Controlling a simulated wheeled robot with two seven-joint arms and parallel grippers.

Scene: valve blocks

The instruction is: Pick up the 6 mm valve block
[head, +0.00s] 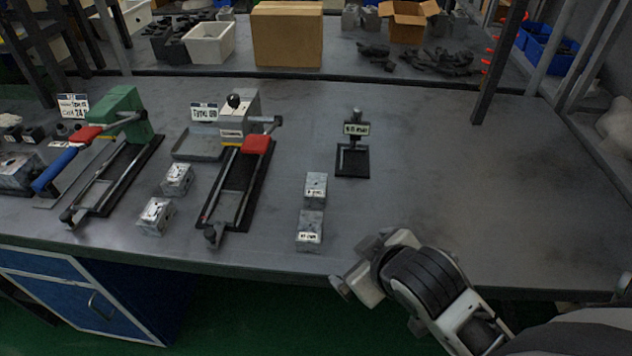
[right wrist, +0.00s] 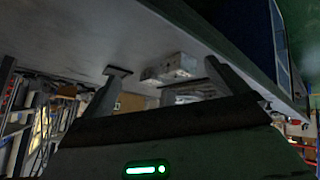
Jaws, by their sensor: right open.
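Two grey metal valve blocks stand one behind the other near the table's front edge in the head view, a back one (head: 315,186) and a front one (head: 309,230). Each has a white label too small to read surely, so I cannot tell which is the 6 mm block. Two more similar blocks, a back one (head: 177,179) and a front one (head: 155,216), stand further left. My right gripper (head: 376,306) is open and empty, off the table's front edge, right of and nearer than the front middle block. In the right wrist view, blocks (right wrist: 180,64) show beyond the open fingers. My left gripper is not in view.
A small black stand with a sign (head: 355,150) is behind the middle blocks. A red-handled fixture (head: 240,165) and a green fixture (head: 122,112) stand left. Boxes (head: 287,36) line the back. The table's right side (head: 470,180) is clear.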

